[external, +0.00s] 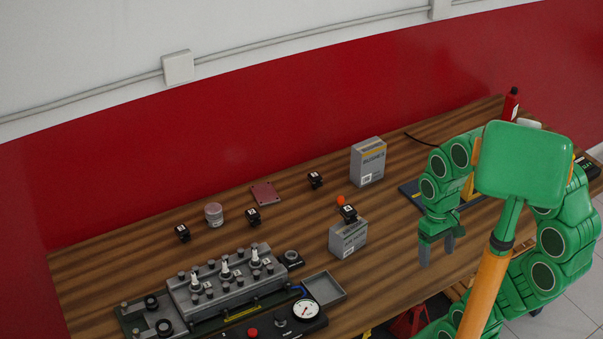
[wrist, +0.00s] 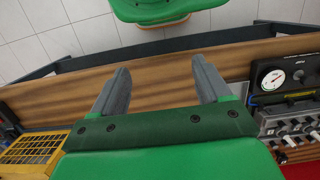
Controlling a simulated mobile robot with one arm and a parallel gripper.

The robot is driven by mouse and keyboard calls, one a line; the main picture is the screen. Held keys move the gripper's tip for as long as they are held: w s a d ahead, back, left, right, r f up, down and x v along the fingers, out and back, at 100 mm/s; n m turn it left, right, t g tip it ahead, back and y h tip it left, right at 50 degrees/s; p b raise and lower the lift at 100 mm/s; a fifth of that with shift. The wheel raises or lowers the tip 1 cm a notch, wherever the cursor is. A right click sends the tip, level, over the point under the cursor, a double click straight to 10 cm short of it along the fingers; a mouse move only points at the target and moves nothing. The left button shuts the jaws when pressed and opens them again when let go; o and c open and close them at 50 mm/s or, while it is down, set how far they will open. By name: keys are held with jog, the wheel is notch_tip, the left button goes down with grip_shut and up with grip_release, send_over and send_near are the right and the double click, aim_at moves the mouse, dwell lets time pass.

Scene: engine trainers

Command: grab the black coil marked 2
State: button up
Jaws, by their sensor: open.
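Several small black coils with white marks are on the wooden bench in the external view: one at the left (external: 183,232), one right of the round tin (external: 253,217), one farther back (external: 315,180), and one (external: 348,214) that appears to sit on a small grey box (external: 348,238). The marks are too small to read, so I cannot tell which is 2. My gripper (external: 437,248) is open and empty, pointing down near the bench's front edge, right of the small box.
The engine trainer (external: 225,285) with its gauge (external: 306,309) fills the front left. A taller grey box (external: 368,162), a round tin (external: 213,214), a dark red plate (external: 265,193) and an orange ball (external: 341,200) are on the bench. The middle bench between them is clear.

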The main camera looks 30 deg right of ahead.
aim_at(253, 212)
jog(key=shift+r, duration=0.1)
